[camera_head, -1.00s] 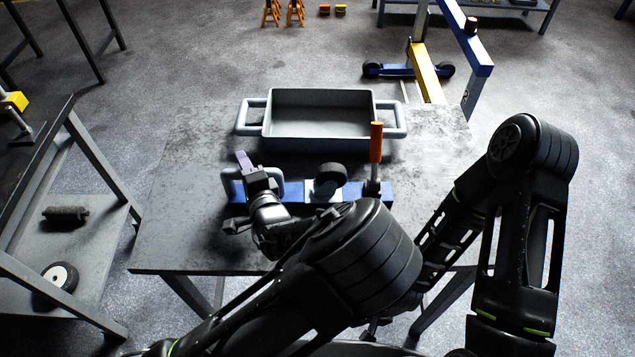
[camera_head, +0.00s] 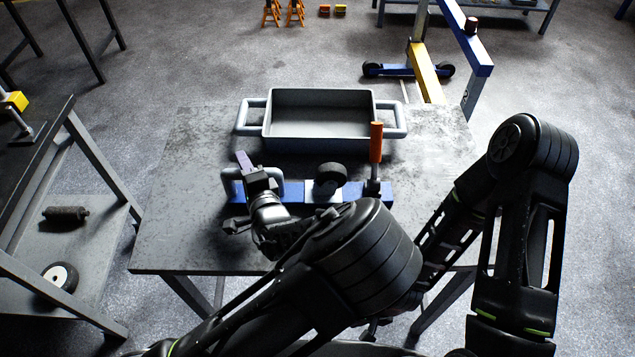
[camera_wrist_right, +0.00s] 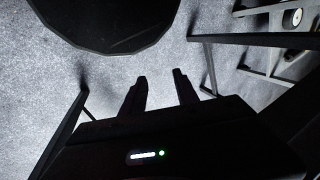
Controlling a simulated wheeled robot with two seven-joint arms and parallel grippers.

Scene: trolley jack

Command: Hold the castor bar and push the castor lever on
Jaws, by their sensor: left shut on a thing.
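The castor bar (camera_head: 294,191) is a blue bar lying across the table, with a pale grey loop handle (camera_head: 229,184) at its left end. A black castor wheel (camera_head: 331,176) sits on a light plate near its middle. The castor lever (camera_head: 376,143) stands upright at the right end, with an orange grip. My left gripper (camera_head: 250,168) is at the bar's left end and shut on the handle; the exact contact is partly hidden by the gripper itself. My right gripper (camera_wrist_right: 160,76) is open and empty over the floor in the right wrist view, away from the lever.
A grey tray (camera_head: 320,141) with two side handles stands behind the bar on the table (camera_head: 180,220). My arm links cover the table's front right. A shelf unit (camera_head: 90,235) stands at left; a blue and yellow hoist (camera_head: 427,75) stands behind.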

